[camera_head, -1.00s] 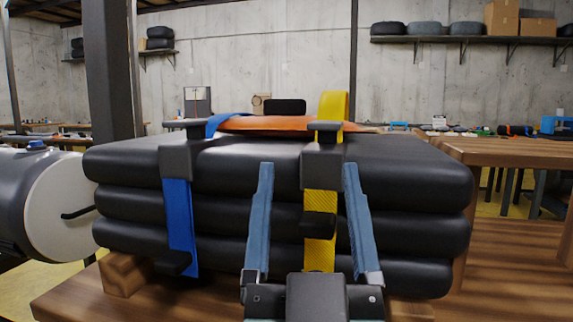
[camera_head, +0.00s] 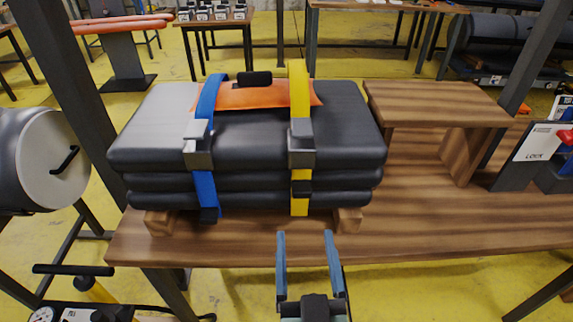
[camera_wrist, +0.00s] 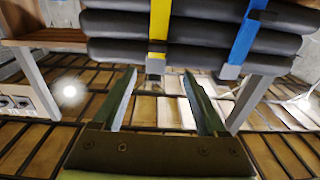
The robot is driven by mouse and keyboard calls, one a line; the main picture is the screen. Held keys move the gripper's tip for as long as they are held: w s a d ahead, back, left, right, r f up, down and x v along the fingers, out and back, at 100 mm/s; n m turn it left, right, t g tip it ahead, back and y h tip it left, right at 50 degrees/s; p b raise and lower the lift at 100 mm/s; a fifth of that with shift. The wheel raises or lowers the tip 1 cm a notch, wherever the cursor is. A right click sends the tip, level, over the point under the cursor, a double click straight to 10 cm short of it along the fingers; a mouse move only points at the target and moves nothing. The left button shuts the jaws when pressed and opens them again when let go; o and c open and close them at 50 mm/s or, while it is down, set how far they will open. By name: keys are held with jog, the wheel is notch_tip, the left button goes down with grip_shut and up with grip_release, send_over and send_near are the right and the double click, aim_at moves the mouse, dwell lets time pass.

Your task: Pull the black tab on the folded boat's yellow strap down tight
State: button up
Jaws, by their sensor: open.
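The folded black boat (camera_head: 345,150) lies in stacked layers on wooden blocks on a bench. Its yellow strap (camera_head: 299,90) runs over the top, through a grey buckle (camera_head: 301,140), and hangs down the front. The black tab (camera_head: 301,188) sits on the hanging part, near the lowest layers. The strap (camera_wrist: 160,20) and tab (camera_wrist: 157,45) also show in the wrist view. My gripper (camera_head: 305,234) is open and empty, in front of the bench and below the tab in the head picture. In the wrist view my fingertips (camera_wrist: 159,72) lie on either side of the strap's lower end, apart from it.
A blue strap (camera_head: 206,185) with its own buckle hangs to the left. An orange piece (camera_head: 250,95) lies on top of the boat. A grey cylinder (camera_head: 40,160) stands at left.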

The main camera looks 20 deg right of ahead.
aim_at(303, 197)
jog(key=shift+g, duration=0.3)
jog(key=p+x, duration=0.1)
jog(key=x, duration=0.9)
jog(key=shift+w+d+f+p, duration=0.2)
jog(key=shift+w+d+p, duration=0.1)
jog(key=shift+p, duration=0.1)
grip_shut()
dwell(1.1)
